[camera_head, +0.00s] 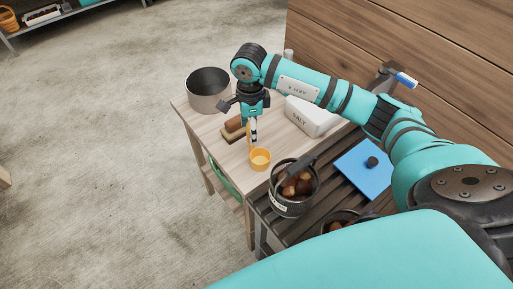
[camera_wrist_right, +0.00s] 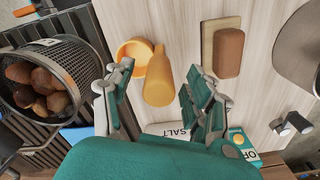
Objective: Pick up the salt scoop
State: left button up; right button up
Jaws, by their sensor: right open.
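The salt scoop is a yellow-orange cup (camera_head: 260,160) with a thick handle. It is on the light wooden table near its front edge. In the right wrist view the scoop's handle (camera_wrist_right: 158,82) points toward my palm and shows between the two fingers, its bowl (camera_wrist_right: 132,50) beyond to the left. My right gripper (camera_head: 253,138) is open above the handle, and it also shows in the right wrist view (camera_wrist_right: 156,74). I cannot tell whether a finger touches the scoop. My left gripper is not in view.
A white salt box (camera_head: 312,116) stands behind my right gripper. A brown block on a board (camera_head: 233,130) lies left of the gripper. A metal pot (camera_head: 208,92) is at the back left.

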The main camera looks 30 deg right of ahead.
jog(key=shift+f, duration=0.95)
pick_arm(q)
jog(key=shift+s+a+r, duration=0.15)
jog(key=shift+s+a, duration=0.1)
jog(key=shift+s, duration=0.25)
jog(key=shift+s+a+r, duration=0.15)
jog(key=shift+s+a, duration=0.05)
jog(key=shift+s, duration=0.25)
pick_arm(e)
jog(key=shift+f, duration=0.15)
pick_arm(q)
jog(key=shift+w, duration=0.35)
pick_arm(e)
grip_shut()
